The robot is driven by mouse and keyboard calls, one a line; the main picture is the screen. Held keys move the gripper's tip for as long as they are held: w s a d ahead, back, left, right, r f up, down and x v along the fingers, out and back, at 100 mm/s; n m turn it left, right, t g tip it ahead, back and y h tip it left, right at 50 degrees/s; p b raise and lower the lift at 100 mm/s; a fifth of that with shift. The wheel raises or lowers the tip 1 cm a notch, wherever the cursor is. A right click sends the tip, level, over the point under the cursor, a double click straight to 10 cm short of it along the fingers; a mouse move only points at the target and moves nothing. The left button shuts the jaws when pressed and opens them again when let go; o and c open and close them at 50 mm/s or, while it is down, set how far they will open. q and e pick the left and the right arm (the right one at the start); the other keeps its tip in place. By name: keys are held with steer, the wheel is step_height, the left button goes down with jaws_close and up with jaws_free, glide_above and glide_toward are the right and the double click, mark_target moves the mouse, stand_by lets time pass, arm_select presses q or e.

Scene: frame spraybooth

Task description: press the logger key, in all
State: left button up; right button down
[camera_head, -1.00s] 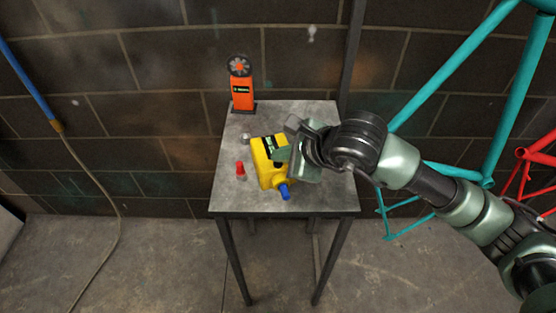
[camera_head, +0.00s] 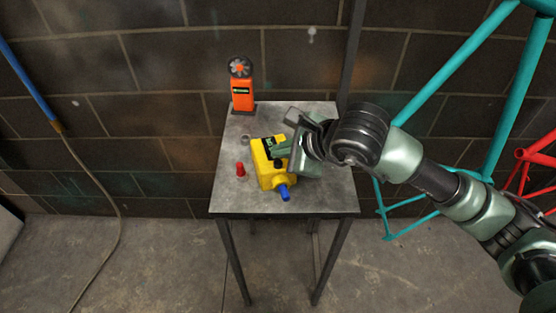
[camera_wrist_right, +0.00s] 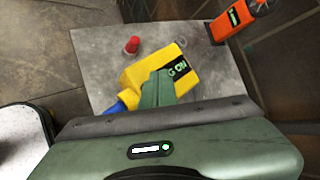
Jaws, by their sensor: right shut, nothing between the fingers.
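A yellow device (camera_head: 268,178) with a blue end piece (camera_head: 285,192) lies on the small grey table. It has a dark display with green characters, which end in "ON" in the right wrist view (camera_wrist_right: 180,69); the fingers hide part of it. I take it for the logger. My right gripper (camera_head: 279,154) is shut and empty, its fingertips over the device's face by the display. They show in the right wrist view (camera_wrist_right: 158,80) covering the middle of the device. I cannot tell whether they touch it, and the key is not clearly seen. My left gripper is not in view.
The grey table (camera_head: 225,190) also carries a red-capped item (camera_head: 240,169), a small grey round piece (camera_head: 245,139) and an orange fan-topped instrument (camera_head: 242,95) at the back left. A teal frame (camera_head: 510,100) stands at right. A hose hangs at left.

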mark_target(281, 167)
step_height(281, 167, up, 5)
steer(key=shift+p, duration=0.85)
steer(key=shift+s, duration=0.1)
